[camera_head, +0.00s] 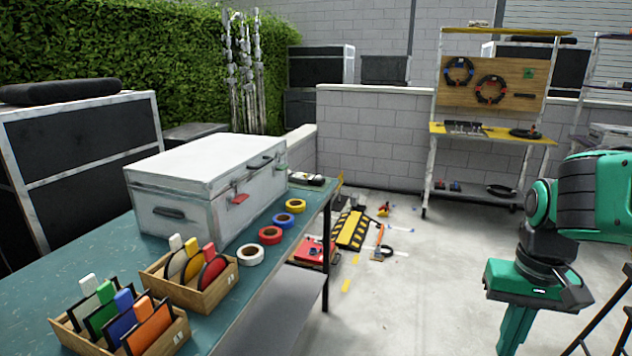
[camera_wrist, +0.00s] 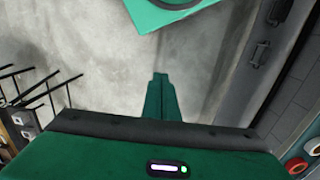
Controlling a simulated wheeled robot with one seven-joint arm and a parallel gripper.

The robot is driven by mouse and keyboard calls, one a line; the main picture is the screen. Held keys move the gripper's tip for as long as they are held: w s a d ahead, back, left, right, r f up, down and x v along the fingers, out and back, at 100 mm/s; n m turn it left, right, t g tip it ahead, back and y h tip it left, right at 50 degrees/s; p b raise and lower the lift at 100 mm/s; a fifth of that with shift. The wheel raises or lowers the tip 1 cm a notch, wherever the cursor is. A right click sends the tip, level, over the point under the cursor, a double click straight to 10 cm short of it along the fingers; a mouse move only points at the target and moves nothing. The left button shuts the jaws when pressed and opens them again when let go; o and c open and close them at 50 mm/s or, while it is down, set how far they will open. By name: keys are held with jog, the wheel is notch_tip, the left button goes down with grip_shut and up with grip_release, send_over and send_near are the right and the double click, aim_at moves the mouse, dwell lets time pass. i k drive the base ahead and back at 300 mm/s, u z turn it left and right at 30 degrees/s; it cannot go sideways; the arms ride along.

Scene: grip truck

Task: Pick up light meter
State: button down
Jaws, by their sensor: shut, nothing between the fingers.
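No object in view is clearly the light meter. A small dark and pale device (camera_head: 307,179) lies at the far end of the green-topped table (camera_head: 90,262), beside the white case; it is too small to identify surely. My gripper (camera_head: 512,346) points down over the concrete floor, right of the table and well apart from it. In the wrist view my gripper (camera_wrist: 160,76) has its green fingers together, with nothing held.
A white metal case (camera_head: 190,190) stands on the table. Rolls of tape (camera_head: 270,235) and wooden boxes of coloured cards (camera_head: 190,280) lie along its near edge. Cable ramps (camera_head: 352,230) and tools lie on the floor beyond. A wheeled tool rack (camera_head: 490,135) stands behind.

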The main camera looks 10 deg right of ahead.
aim_at(298, 176)
jog(key=z, duration=0.4)
jog(key=i, duration=0.6)
jog(key=z, duration=0.8)
jog(key=i, duration=1.1)
jog(key=u, duration=0.6)
jog(key=i, duration=1.1)
jog(key=u, duration=0.75)
